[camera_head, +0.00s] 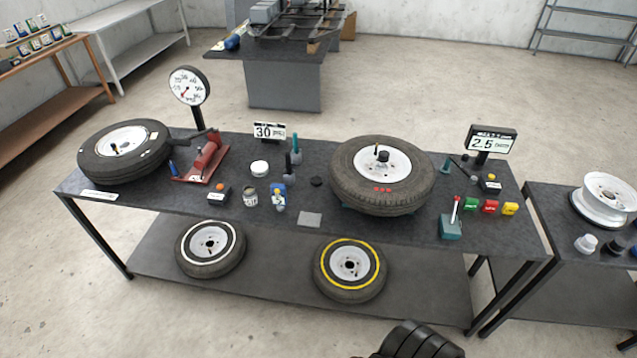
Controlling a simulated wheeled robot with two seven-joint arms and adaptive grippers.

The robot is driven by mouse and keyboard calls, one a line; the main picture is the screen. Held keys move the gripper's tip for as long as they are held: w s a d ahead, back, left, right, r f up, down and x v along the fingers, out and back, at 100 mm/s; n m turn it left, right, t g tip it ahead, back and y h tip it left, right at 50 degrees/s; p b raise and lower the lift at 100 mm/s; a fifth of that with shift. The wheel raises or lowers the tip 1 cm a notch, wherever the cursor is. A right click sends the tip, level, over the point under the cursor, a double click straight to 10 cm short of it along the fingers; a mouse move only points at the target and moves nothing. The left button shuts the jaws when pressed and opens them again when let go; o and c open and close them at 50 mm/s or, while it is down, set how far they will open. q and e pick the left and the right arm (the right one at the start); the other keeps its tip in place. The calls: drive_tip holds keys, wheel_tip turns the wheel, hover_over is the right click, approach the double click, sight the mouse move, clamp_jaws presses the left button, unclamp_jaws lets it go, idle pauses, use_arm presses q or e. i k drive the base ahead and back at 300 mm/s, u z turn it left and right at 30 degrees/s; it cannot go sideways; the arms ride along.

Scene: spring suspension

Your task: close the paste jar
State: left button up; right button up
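A small labelled jar (250,197) with an open-looking top stands upright on the dark workbench, left of its middle. It looks like the paste jar, but the label is too small to read. A flat black disc (316,181) lies apart to its right and may be its lid. A round white tub or lid (260,168) sits just behind the jar; I cannot tell which it is.
The workbench (300,236) also carries two tyres (123,150) (382,173), a red tool (205,160), a pressure gauge (188,86) and signs. A brush-like bottle (279,195) stands close right of the jar. A grey pad (310,219) lies near the front edge.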

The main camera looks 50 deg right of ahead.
sight(249, 196)
drive_tip(key=z, duration=0.95)
